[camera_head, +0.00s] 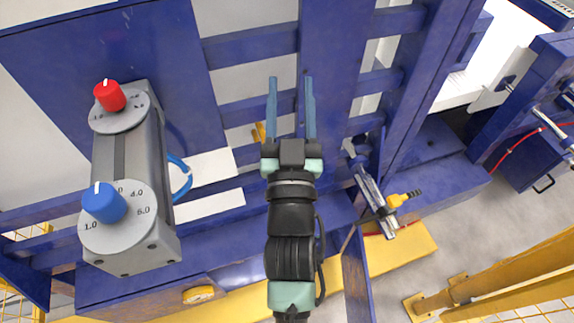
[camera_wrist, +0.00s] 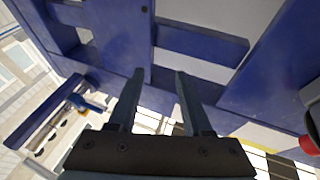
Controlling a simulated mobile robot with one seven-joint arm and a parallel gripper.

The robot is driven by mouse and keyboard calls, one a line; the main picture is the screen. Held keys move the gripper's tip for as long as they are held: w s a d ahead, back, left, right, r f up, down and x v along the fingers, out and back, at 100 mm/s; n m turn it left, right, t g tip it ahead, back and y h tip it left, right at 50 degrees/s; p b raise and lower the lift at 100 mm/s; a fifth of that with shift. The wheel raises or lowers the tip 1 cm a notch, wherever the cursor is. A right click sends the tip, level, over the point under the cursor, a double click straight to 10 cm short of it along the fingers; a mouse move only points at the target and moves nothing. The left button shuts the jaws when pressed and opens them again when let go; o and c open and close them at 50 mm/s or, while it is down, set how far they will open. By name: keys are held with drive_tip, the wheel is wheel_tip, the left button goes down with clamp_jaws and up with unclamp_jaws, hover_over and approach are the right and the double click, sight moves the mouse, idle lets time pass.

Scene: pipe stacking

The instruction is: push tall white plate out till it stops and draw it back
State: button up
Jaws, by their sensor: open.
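My gripper (camera_head: 290,80) is open and empty, with its two long fingers apart over the blue frame (camera_head: 255,55). It also shows open in the wrist view (camera_wrist: 160,73), with nothing between the fingers. A pale upright plate (camera_head: 496,93) with a dark fitting stands at the far right in the head view, well apart from my gripper. It may be the tall white plate, but I cannot tell for sure. I cannot pick out that plate in the wrist view.
A grey box with a red knob (camera_head: 109,95) and a blue knob (camera_head: 104,202) stands left of my arm. A metal cylinder with a yellow fitting (camera_head: 402,199) lies to the right. Yellow railing (camera_head: 500,283) stands at the lower right. Grey floor shows between.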

drive_tip(key=s+f+n+g+y+p, duration=0.1)
drive_tip(key=s+f, duration=0.4)
drive_tip(key=f, duration=0.3)
drive_tip(key=s+f+g+y+p, duration=0.1)
drive_tip(key=s+f+g, duration=0.1)
drive_tip(key=s+f, duration=0.45)
drive_tip(key=s+f+n+g+y+p, duration=0.1)
drive_tip(key=s+f, duration=0.2)
drive_tip(key=f, duration=0.6)
drive_tip(key=w, duration=0.4)
drive_tip(key=w+a, duration=0.1)
drive_tip(key=w, duration=0.8)
drive_tip(key=shift+a+f, duration=0.1)
drive_tip(key=shift+a, duration=0.1)
drive_tip(key=shift+s, duration=0.1)
clamp_jaws()
